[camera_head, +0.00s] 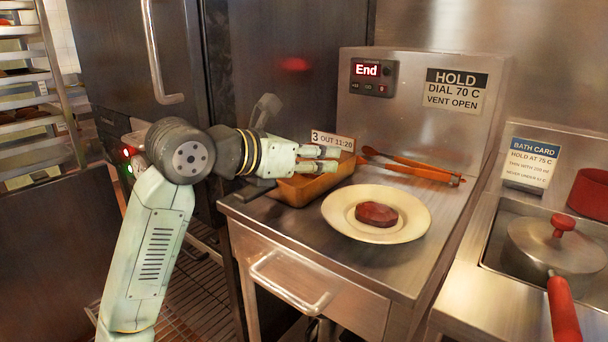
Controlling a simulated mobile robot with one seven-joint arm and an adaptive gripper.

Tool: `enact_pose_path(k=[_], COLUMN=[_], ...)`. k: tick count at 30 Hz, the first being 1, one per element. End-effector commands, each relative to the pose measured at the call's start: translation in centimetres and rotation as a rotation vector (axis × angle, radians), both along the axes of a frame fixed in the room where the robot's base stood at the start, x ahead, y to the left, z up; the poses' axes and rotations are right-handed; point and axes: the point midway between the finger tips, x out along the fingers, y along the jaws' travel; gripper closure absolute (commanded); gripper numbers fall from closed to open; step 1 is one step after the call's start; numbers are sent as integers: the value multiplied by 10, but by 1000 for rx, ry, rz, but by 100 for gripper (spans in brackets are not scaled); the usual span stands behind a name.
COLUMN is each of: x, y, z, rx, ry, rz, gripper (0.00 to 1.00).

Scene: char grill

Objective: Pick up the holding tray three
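Holding tray three is an orange-brown, shallow tray (307,190) on the left part of the steel counter. A white card (332,140) reading "3 OUT 11:26" stands at its back edge. My gripper (326,159) reaches in from the left, over the tray, with its fingers pointing right. Its two fingers show a small gap with nothing visible between them. The gripper hides part of the tray's back and left side. Contact between the fingers and the tray or card cannot be told from this view.
A cream plate (340,222) with a brown-red patty sits right of the tray. Orange-handled tongs (415,168) lie behind it. A "HOLD" panel (425,105) stands at the back. A lidded pot (555,245) is at right. The counter's front right is clear.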

Motion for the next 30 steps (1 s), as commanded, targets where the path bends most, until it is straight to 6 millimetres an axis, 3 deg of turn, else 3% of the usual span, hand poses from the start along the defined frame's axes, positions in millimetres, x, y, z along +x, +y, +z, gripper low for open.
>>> enact_pose_path(k=[1, 3, 6, 15, 30], x=[3, 7, 12, 48, 88], y=[18, 36, 45, 19, -12], z=[-13, -24, -32, -50, -76], rx=[34, 67, 87, 88, 89], ry=[18, 40, 57, 60, 60], rz=[67, 135, 177, 180, 179], gripper=[71, 71, 71, 71, 71])
